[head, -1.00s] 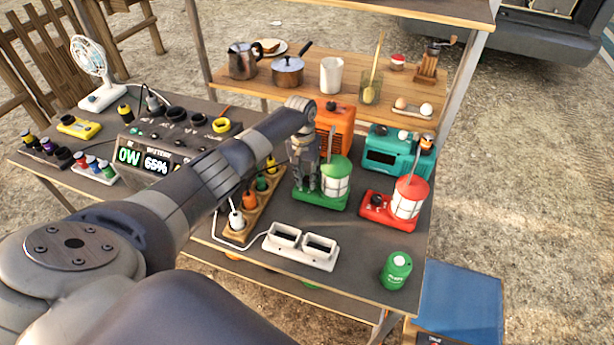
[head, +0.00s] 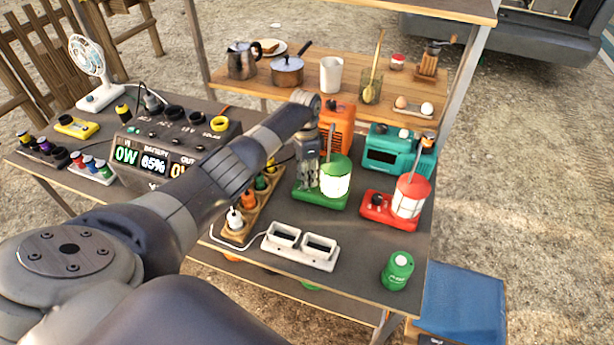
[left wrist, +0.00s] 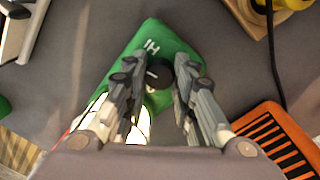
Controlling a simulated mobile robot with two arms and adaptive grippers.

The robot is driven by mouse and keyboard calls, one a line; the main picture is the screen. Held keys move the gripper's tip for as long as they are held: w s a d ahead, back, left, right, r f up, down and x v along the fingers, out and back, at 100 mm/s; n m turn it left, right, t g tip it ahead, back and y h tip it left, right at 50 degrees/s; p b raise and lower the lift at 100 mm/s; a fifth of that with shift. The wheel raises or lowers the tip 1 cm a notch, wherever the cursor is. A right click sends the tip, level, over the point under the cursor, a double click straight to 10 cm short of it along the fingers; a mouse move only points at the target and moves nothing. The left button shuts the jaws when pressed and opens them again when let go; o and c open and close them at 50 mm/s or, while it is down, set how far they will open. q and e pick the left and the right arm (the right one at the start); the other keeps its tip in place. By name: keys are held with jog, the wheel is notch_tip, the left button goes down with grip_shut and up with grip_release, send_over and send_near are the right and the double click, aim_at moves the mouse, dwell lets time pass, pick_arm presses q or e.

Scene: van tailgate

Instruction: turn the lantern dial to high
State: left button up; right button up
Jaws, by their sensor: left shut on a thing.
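The green lantern (head: 336,184) stands on the dark table with its globe glowing. Its green base (left wrist: 178,42) shows in the left wrist view, with white "HI" lettering near a black dial (left wrist: 159,76). My left gripper (head: 307,187) points down over the lantern's base, left of the globe. In the left wrist view my left gripper (left wrist: 158,70) has a finger on each side of the dial and is shut on it. A pale mark shows on the dial; its exact setting is hard to read. My right gripper is not in view.
A red lantern (head: 408,200), unlit, stands to the right. A teal device (head: 392,150) and an orange box (head: 338,122) stand behind.

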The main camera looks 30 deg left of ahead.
pick_arm(q)
jog(key=m, duration=0.4)
jog(key=shift+w, duration=0.1)
jog(key=shift+m+b, duration=0.35)
jog(key=shift+m, duration=1.45)
jog(key=o, duration=0.8)
jog(key=shift+r, duration=0.1)
